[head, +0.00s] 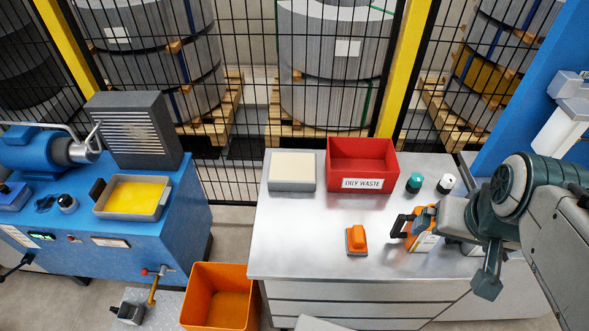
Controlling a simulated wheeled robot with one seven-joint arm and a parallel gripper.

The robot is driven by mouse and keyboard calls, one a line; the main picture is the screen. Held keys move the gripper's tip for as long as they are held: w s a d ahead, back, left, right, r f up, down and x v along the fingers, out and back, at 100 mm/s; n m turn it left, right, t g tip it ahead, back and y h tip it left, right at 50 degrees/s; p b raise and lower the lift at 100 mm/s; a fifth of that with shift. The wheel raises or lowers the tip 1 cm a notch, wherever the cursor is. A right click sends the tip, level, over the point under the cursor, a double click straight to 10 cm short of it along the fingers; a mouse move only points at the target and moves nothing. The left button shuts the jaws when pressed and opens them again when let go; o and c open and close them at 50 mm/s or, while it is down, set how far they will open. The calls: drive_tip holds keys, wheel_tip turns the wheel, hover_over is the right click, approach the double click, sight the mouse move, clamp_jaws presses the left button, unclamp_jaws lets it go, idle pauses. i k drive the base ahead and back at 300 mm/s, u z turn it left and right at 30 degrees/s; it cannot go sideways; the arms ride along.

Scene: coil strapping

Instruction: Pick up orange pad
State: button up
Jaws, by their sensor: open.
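The orange pad (357,239) lies on the steel bench top, near its front edge. It has an orange grip on top and a grey base. My gripper (399,226) is to the right of the pad, apart from it, with its dark fingers pointing left. It is open, and I see nothing between its fingers. My arm reaches in from the right and hides part of the bench there.
A red dry waste bin (360,190), a grey box with a pale top (292,171) and two small bottles, one teal-capped (415,182), stand at the bench's back. An orange crate (222,297) stands below left.

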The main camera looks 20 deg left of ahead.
sight(356, 241)
drive_tip(key=z, duration=1.5)
drive_tip(key=k, duration=0.95)
drive_tip(key=u, duration=0.85)
drive_tip(key=i, duration=0.5)
drive_tip(key=u, duration=0.05)
